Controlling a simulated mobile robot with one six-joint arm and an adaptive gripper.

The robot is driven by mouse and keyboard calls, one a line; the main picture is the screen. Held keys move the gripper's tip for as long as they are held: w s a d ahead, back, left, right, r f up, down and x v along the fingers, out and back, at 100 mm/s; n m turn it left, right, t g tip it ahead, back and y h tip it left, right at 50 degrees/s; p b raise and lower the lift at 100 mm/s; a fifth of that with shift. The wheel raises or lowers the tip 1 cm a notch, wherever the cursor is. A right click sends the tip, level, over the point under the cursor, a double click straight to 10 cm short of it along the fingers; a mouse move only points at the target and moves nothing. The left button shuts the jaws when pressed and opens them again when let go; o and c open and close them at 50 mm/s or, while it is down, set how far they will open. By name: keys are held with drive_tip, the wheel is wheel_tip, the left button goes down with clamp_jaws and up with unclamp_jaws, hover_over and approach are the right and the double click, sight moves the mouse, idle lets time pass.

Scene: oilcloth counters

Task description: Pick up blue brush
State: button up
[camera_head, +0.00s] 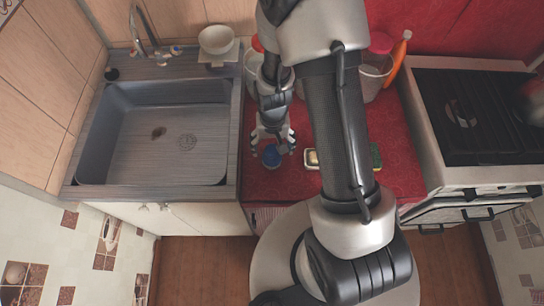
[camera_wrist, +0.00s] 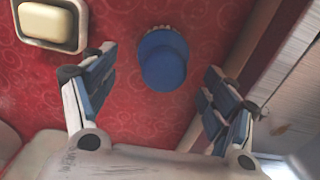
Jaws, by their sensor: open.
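The blue brush (camera_wrist: 162,58) stands on the red patterned counter cloth (camera_wrist: 120,110), its round blue top facing the wrist camera and some pale bristles showing at its far edge. In the head view the brush (camera_head: 271,156) is near the front of the red counter, just right of the sink. My gripper (camera_wrist: 155,85) is open, with its two fingers spread apart on the left and right of the brush in the wrist view. No contact with the brush shows. In the head view my gripper (camera_head: 272,140) is just behind and above the brush.
A soap bar (camera_wrist: 50,22) in a dish lies close to the brush; it also shows in the head view (camera_head: 313,158). The sink (camera_head: 150,135) is on the left, the stove (camera_head: 475,115) on the right. A container (camera_head: 374,75) stands behind my arm.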

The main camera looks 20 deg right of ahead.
drive_tip(key=f, duration=0.1)
drive_tip(key=f+b, duration=0.1)
drive_tip(key=f, duration=0.1)
drive_tip(key=f+b, duration=0.1)
drive_tip(key=f, duration=0.1)
drive_tip(key=shift+s+a, duration=0.2)
drive_tip(key=shift+s, duration=0.1)
drive_tip(key=shift+r, duration=0.1)
drive_tip(key=c, duration=1.2)
